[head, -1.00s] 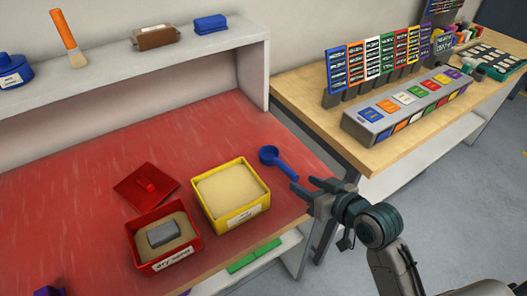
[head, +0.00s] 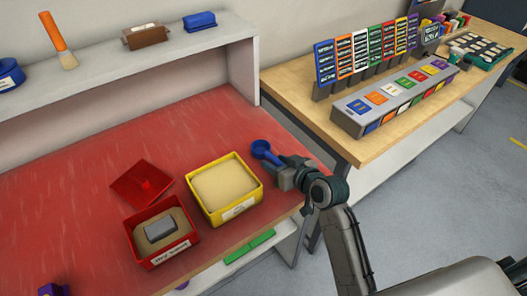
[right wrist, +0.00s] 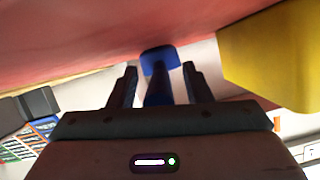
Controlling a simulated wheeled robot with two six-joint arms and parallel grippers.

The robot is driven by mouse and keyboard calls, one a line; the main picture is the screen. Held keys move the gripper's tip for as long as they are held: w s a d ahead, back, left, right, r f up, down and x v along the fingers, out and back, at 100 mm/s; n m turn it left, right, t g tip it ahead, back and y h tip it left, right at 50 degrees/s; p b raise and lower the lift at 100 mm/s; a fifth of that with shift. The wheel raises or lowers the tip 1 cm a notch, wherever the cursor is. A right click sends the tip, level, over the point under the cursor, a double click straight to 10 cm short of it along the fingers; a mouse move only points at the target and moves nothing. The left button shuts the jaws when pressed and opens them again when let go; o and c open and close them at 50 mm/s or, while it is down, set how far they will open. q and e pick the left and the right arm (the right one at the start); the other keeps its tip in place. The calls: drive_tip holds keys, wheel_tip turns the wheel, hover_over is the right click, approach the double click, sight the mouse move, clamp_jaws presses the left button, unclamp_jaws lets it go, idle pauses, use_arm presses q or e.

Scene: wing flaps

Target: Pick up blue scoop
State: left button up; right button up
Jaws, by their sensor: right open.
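The blue scoop (head: 262,150) lies on the red tabletop, just right of the yellow box, with its round bowl toward the back. My right gripper (head: 283,168) is at the scoop's handle, which it mostly hides in the head view. In the right wrist view the scoop (right wrist: 158,62) runs between the two fingers of my right gripper (right wrist: 158,88). The fingers are apart, with gaps showing on both sides of the handle. My left gripper is not in view.
A yellow box of sand (head: 245,207) stands close left of the scoop. A red box (head: 164,258) with a grey block and a red lid (head: 125,190) are further left. A wooden table (head: 375,145) with coloured panels stands at right. The back of the red table (head: 100,130) is clear.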

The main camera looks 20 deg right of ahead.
drive_tip(key=shift+s, duration=0.1)
drive_tip(key=shift+c, duration=1.2)
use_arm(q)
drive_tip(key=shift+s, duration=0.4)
use_arm(e)
clamp_jaws()
drive_tip(key=shift+r, duration=0.1)
drive_tip(key=shift+r, duration=0.45)
drive_tip(key=shift+s+d+r+b, duration=0.1)
drive_tip(key=shift+s+r+b, duration=0.15)
drive_tip(key=shift+r, duration=0.35)
drive_tip(key=shift+s+r+b, duration=0.15)
drive_tip(key=shift+r+b, duration=0.2)
drive_tip(key=shift+r, duration=0.2)
drive_tip(key=s, duration=0.3)
drive_tip(key=s+d+b, duration=0.1)
drive_tip(key=s, duration=0.2)
drive_tip(key=s+b, duration=0.1)
drive_tip(key=s, duration=0.1)
drive_tip(key=shift+s+d+r, duration=0.3)
drive_tip(key=shift+s, duration=0.1)
use_arm(q)
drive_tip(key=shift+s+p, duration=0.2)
drive_tip(key=shift+p, duration=1.45)
use_arm(e)
drive_tip(key=s+d+r, duration=0.1)
drive_tip(key=s, duration=0.5)
